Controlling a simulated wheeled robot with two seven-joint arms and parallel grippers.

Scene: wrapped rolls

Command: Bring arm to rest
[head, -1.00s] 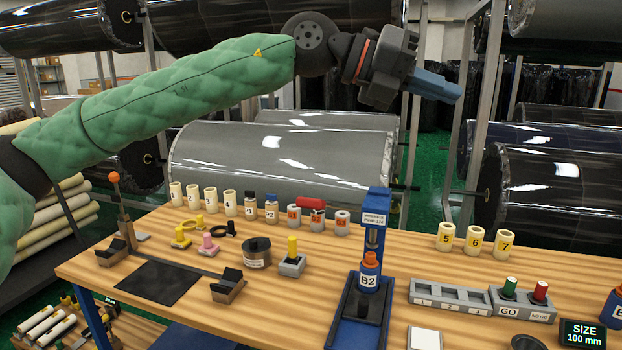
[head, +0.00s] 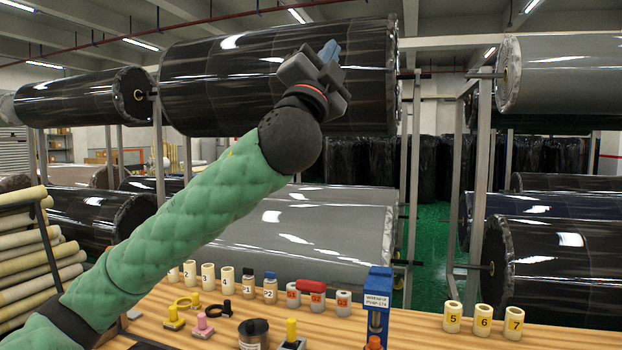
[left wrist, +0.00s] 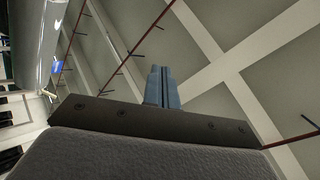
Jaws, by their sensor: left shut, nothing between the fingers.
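My left arm, in a green quilted sleeve, rises from the lower left of the head view. My left gripper (head: 328,52) is high above the table, in front of a large black wrapped roll (head: 230,85), with its blue fingers pointing up. In the left wrist view its fingers (left wrist: 161,85) are together with nothing between them, against the ceiling. My right gripper is not in either view.
The wooden table (head: 420,335) is below, with numbered cream cylinders (head: 483,320), small bottles (head: 270,288), a red piece (head: 310,285) and a blue press (head: 378,300). Large wrapped rolls on racks, such as a grey one (head: 300,235), stand behind.

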